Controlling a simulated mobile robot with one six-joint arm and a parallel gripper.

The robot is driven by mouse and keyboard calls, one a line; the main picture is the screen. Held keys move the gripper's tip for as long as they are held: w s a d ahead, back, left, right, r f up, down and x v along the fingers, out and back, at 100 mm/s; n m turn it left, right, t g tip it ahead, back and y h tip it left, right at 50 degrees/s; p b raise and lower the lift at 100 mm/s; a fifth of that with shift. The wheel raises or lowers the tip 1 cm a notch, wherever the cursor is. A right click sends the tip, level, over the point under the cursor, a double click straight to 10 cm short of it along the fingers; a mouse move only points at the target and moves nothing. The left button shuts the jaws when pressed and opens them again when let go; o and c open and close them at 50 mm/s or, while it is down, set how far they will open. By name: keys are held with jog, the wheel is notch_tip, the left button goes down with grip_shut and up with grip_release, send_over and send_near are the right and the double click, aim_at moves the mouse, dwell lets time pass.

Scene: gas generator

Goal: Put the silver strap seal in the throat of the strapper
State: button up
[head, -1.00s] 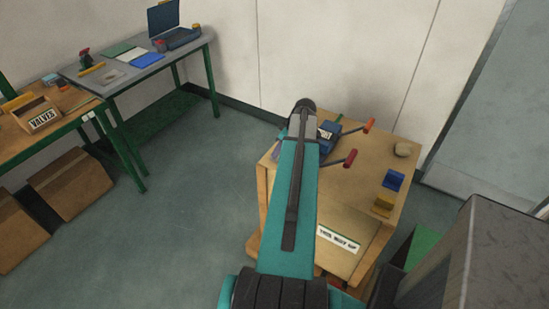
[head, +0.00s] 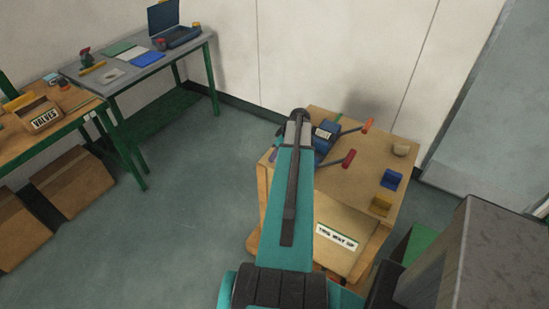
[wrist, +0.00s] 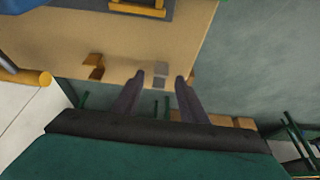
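The silver strap seal (wrist: 160,68) shows in the wrist view as a small grey piece at the edge of the wooden crate top. My gripper (wrist: 160,82) is open, with one finger on each side of the seal's line and gaps visible between. I cannot tell how far above the seal the fingertips are. In the head view the blue strapper (head: 326,136) with two red-gripped levers lies on the crate top, partly behind my arm. Its throat cannot be made out. My gripper and the silver seal are hidden behind my arm there.
A grey box-like unit (head: 447,255) stands close at the right.

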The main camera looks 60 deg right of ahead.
grip_shut()
jog(key=shift+r, duration=0.15)
